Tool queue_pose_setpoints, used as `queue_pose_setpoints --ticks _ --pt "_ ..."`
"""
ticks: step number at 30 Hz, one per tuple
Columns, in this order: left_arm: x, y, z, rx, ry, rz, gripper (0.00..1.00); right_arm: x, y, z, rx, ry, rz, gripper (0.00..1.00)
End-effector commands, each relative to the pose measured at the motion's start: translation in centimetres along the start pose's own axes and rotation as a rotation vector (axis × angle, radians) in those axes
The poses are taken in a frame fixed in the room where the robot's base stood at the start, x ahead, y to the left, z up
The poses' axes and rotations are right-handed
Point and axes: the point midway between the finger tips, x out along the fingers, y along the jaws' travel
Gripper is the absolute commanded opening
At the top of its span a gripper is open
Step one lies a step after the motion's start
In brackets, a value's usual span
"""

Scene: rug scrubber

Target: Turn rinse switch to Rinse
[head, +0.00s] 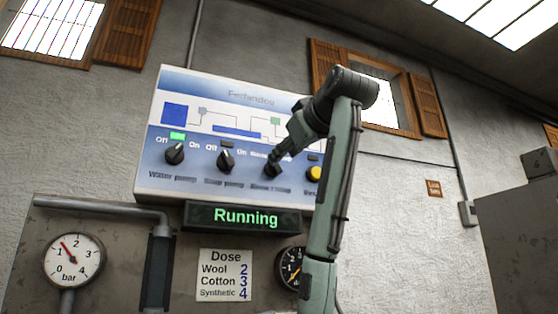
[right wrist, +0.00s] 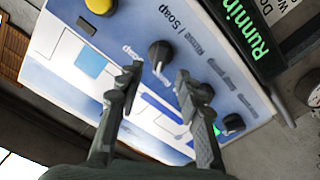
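The blue-and-white control panel (head: 215,180) is on the wall in the head view, with a row of black knobs. My right gripper (head: 275,160) is at the third knob (head: 272,171), left of the yellow button, and partly hides it. In the right wrist view this black knob (right wrist: 160,54) has a label ending in "/ Soap" beside it. The right gripper's fingers (right wrist: 158,74) are apart, with the knob just beyond and between their tips; no contact shows. The knob's setting cannot be read clearly. My left gripper is out of view.
Two other knobs, the first (head: 175,154) and second (head: 226,161), sit to the left; a green light (head: 177,136) is lit above the first. The yellow button (head: 314,174) is close on the right. A display (head: 245,217) below reads "Running". A gauge (head: 73,260) stands lower left.

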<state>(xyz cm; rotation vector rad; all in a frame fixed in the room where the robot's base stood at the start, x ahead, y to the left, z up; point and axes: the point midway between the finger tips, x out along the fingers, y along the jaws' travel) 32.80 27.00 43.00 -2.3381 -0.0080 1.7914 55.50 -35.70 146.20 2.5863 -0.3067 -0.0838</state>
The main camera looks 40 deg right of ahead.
Motion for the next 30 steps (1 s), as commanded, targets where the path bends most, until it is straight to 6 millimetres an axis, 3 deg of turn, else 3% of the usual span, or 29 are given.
queue_pose_setpoints --ticks 6,10,23,30 --pt "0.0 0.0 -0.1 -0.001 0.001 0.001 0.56 -4.4 0.0 -0.1 0.0 0.003 0.001 0.36" --pt "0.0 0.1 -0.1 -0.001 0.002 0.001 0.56 -5.8 0.0 0.0 0.001 0.0 0.0 0.36" --pt "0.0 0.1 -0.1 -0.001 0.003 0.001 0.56 -6.5 0.0 0.1 0.0 -0.001 -0.001 0.36" --pt "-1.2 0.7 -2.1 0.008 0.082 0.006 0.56 -6.9 -0.1 0.3 0.001 0.0 -0.001 0.36"
